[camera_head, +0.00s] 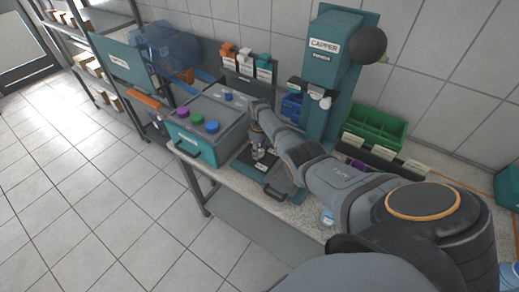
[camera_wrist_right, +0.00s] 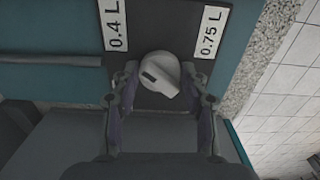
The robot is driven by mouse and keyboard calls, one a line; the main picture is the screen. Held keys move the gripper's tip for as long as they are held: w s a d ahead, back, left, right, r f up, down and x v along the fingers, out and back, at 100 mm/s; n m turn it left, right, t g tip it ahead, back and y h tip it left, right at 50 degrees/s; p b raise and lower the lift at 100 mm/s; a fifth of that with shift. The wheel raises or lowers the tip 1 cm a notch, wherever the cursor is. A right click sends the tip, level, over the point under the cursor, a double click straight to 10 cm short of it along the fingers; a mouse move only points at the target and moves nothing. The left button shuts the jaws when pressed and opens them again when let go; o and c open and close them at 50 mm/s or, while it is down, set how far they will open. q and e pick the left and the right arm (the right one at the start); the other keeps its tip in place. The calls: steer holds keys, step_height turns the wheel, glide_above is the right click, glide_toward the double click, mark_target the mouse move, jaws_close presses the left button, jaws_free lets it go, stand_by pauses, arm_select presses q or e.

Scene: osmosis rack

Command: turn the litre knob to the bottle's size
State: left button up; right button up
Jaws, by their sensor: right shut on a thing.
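The litre knob (camera_wrist_right: 162,70) is a pale grey round knob with a dark mark on its left side, on a dark panel. A 0.4 L label (camera_wrist_right: 114,25) is above left of it and a 0.75 L label (camera_wrist_right: 210,31) above right. My right gripper (camera_wrist_right: 160,84) is shut on the knob, a finger on each side; in the head view my right gripper (camera_head: 258,153) points down at the dark panel. Which label the knob points at is unclear. I cannot tell which object is the task's bottle. My left gripper is not in view.
A teal capper (camera_head: 327,75) with a black ball stands behind my right arm. A grey-and-teal box (camera_head: 195,142) with coloured knobs is left of the gripper. A green bin (camera_head: 374,128) is at the back right. A large clear blue vessel (camera_head: 172,48) is at the back left.

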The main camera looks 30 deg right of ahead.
steer(key=m, duration=0.4)
steer(key=shift+w+r+m+p, duration=0.2)
steer(key=shift+r+m+p, duration=0.05)
steer(key=shift+m+p, duration=0.1)
steer(key=m, duration=1)
steer(key=shift+w+p, duration=0.1)
steer(key=shift+p, duration=0.3)
steer(key=m, duration=0.4)
steer(key=shift+m, duration=0.35)
steer(key=o, duration=1)
steer(key=shift+o, duration=0.8)
steer(key=shift+f, duration=0.1)
